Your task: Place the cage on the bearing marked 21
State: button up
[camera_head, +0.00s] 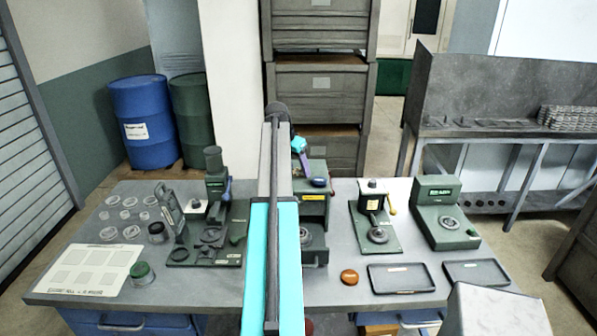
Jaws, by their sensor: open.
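My arm (275,225) runs up the middle of the view and covers part of the workbench (335,284). My gripper is not visible. No marking 21 can be read. Several pale rings (107,234) lie at the bench's left end; I cannot tell whether one is the cage. A bearing-like ring (449,223) sits on the green machine (437,190) at the right. Another ring-shaped part (377,235) sits on the small fixture with a yellow-tipped lever (392,207). A dark ring (210,236) lies on the base of the left green press (217,172).
A green machine (314,196) stands partly behind my arm. Two dark trays (401,290) (476,287) and an orange round part (349,277) lie at the front right. A white sheet (88,270) and a green-topped jar (141,274) are front left. Bare bench shows between the fixtures.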

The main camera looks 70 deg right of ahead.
dwell(0.5)
jog(key=c, duration=1.2)
jog(key=shift+r, duration=0.1)
jog(key=shift+r+b, duration=0.95)
jog(key=shift+r, duration=0.45)
jog(key=shift+a+r, duration=0.15)
jog(key=shift+r, duration=0.05)
jog(key=shift+s+a+r+b, duration=0.2)
jog(key=shift+a+b, duration=0.6)
jog(key=shift+a, duration=1.8)
jog(key=shift+s+a+r+b, duration=0.25)
jog(key=shift+a+b, duration=0.6)
jog(key=shift+a, duration=1.8)
jog(key=shift+s+a+r+b, duration=0.1)
jog(key=shift+a+r+b, duration=0.5)
jog(key=shift+a, duration=2)
jog(key=shift+f, duration=0.25)
